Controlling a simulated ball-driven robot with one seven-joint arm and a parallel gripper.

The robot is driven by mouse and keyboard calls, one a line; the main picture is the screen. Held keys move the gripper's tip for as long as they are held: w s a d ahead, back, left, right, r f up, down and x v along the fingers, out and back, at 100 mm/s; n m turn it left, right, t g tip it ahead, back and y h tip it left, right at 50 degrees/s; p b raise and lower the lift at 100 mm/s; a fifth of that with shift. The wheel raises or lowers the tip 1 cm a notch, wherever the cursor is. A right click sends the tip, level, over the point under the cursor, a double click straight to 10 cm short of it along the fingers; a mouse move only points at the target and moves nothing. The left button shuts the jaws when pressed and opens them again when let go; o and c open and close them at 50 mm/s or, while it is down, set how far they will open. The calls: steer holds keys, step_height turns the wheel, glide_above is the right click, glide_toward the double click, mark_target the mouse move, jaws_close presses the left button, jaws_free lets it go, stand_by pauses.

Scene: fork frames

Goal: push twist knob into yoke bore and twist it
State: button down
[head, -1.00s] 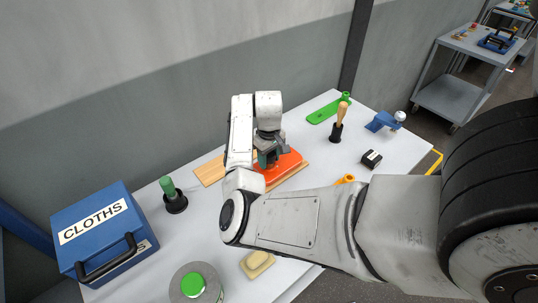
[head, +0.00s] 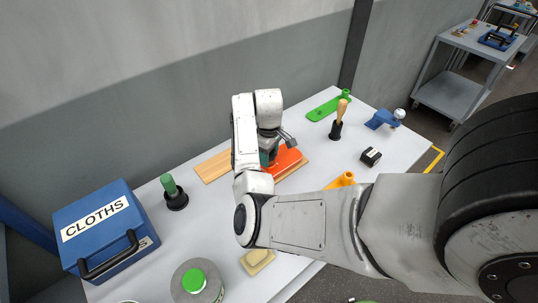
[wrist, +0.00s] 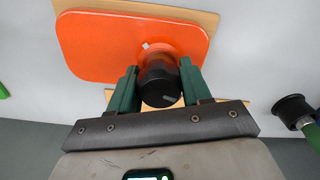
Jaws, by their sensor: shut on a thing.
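In the wrist view, my gripper (wrist: 160,78) is shut on a black round knob (wrist: 160,85), with one green finger on each side of it. The knob stands against a round orange boss on a flat orange plate (wrist: 100,45), which I take to be the yoke. The bore is hidden behind the knob, so I cannot tell how deep the knob sits. In the head view, my gripper (head: 268,157) is over the orange plate (head: 288,160), and my arm hides the knob and part of the plate.
The plate lies on a wooden board (head: 212,167) on the pale table (head: 215,215). A green-handled tool (head: 172,191) and a blue CLOTHS box (head: 103,230) are left. A wooden-handled tool (head: 339,117), black block (head: 371,156) and blue fixture (head: 385,119) are right.

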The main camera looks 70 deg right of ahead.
steer(key=shift+n, duration=1.3)
steer(key=shift+c, duration=2.1)
jaws_free()
steer(key=shift+n, duration=0.3)
steer(key=shift+r, duration=0.1)
step_height(320, 180, up, 11)
steer(key=shift+f, duration=0.2)
